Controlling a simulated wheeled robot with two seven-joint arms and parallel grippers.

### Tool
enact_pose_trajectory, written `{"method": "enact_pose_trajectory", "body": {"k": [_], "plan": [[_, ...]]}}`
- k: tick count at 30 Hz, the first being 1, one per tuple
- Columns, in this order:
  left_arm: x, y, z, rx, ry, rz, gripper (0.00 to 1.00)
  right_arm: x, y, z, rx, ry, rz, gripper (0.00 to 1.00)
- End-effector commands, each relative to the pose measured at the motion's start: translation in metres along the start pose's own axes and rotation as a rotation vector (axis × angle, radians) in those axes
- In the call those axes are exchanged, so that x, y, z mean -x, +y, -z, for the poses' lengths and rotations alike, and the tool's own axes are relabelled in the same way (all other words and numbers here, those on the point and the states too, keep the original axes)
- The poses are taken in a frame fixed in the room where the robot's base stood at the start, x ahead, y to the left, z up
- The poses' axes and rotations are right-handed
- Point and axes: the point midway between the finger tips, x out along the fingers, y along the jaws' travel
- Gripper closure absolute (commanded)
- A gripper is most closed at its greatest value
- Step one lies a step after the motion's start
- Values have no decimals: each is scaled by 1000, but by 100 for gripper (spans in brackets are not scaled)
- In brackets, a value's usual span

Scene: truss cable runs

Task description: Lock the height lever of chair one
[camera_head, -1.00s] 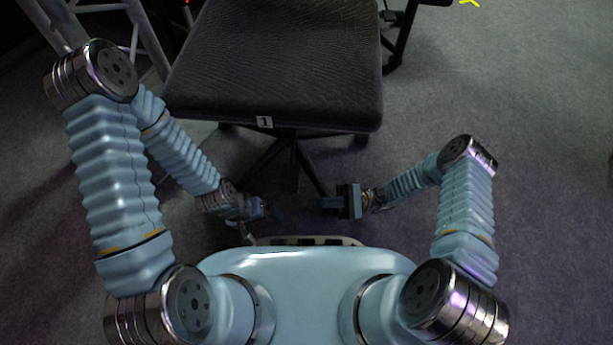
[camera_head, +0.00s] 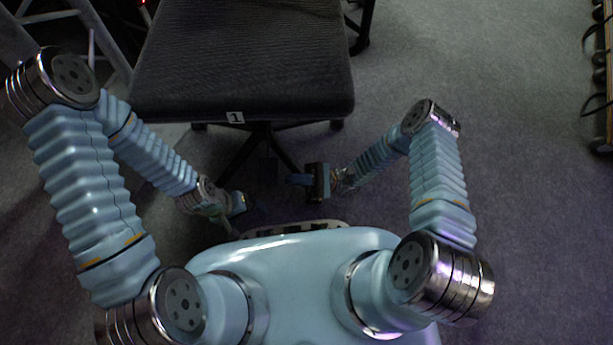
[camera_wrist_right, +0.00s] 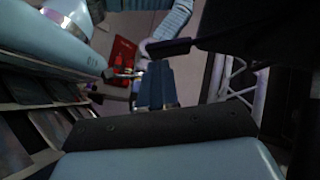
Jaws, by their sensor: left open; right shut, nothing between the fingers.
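Chair one (camera_head: 240,60) has a dark ribbed seat with a white label "1" (camera_head: 235,117) on its front edge. In the right wrist view, a black flat bar (camera_wrist_right: 170,47) sticks out from the dark seat underside (camera_wrist_right: 250,30); it looks like the height lever. My right gripper (camera_head: 297,180) is below the seat's front edge, shut and empty. Its blue fingers (camera_wrist_right: 157,85) appear just below the bar's tip; I cannot tell whether they touch. My left gripper (camera_head: 246,205) is open, low and to the left, apart from the chair. The lever is hidden in the head view.
The chair's dark legs (camera_head: 240,150) spread over the grey carpet between the seat and my base. Metal truss (camera_head: 85,25) stands at upper left. A rack edge with cables (camera_head: 603,80) is at far right. Carpet (camera_head: 530,200) on the right is clear.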

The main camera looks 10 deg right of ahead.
Motion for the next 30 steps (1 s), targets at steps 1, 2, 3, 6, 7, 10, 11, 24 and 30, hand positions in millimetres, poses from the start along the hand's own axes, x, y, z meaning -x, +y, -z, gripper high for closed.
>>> {"method": "enact_pose_trajectory", "body": {"k": [1,2,3,6,7,10,11,24,30], "plan": [[2,1,0,0,0,0,8,-9,0,-1,-1,0,-1,100],[2,1,0,0,-1,0,8,-13,0,-1,-1,-1,-1,100],[2,1,0,0,-1,0,8,-17,0,-1,-2,-1,-1,100],[3,1,0,0,-1,0,8,-26,0,0,-1,1,0,100],[3,1,0,0,-1,0,8,-28,0,0,-1,1,0,100],[3,1,0,0,-1,0,8,-30,0,0,0,1,0,100],[3,1,0,0,-1,0,8,-31,0,0,0,1,0,100],[25,9,0,0,-3,0,8,-51,3,-21,-76,0,80,100],[55,17,2,1,4,6,8,-81,6,-51,-221,0,225,100]]}}
